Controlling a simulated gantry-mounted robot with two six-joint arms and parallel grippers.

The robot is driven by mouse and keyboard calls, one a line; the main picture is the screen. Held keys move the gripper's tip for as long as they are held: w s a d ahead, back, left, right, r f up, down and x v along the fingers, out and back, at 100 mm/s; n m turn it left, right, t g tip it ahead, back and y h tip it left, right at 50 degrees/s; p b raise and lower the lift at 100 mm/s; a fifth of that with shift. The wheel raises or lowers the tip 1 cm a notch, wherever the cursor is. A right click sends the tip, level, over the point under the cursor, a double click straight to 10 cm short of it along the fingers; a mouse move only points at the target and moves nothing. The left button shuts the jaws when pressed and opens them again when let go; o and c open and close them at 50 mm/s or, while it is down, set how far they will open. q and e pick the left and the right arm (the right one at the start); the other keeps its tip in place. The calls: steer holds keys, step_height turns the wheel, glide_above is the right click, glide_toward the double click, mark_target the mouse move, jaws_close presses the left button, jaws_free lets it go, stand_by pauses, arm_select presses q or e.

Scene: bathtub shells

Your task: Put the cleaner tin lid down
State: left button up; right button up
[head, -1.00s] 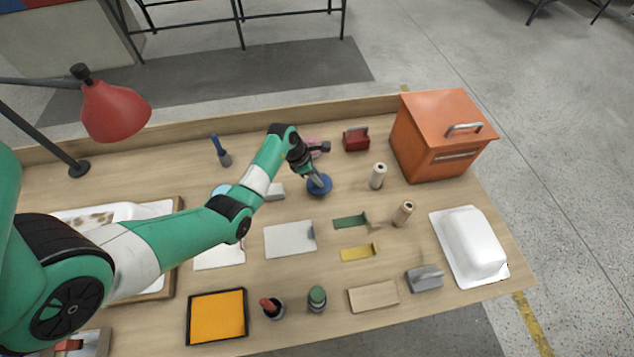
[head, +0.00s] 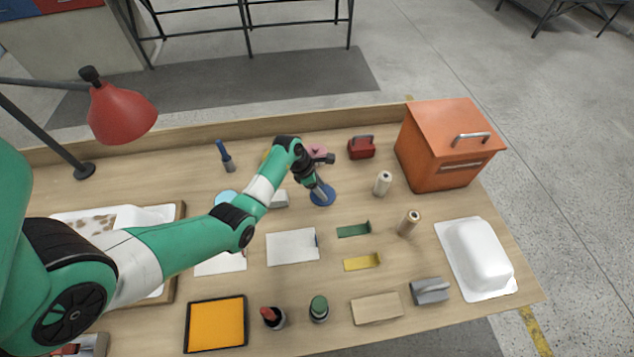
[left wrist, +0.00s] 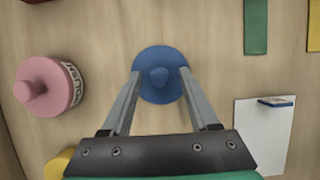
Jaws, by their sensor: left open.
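The blue round lid (head: 323,195) with a small knob lies on the wooden table behind the middle. It also shows in the left wrist view (left wrist: 160,88), seen from above. My left gripper (head: 319,188) reaches down over it. In the left wrist view my left gripper (left wrist: 160,71) is open, with one finger on each side of the knob and a gap to the knob on both sides. A pink tin (left wrist: 50,86) with a knobbed top and partly readable lettering stands to the left of the lid. My right gripper is out of view.
A red caddy (head: 361,148), a cream roll (head: 382,184) and an orange cabinet (head: 447,150) stand to the right. A white card (head: 292,247) and a green bracket (head: 353,230) lie nearer the front. A yellow item (left wrist: 58,163) is partly hidden by the gripper.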

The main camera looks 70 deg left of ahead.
arm_select(q)
steer(key=p+v, duration=0.4)
steer(key=v, duration=0.8)
steer(key=shift+p, duration=0.35)
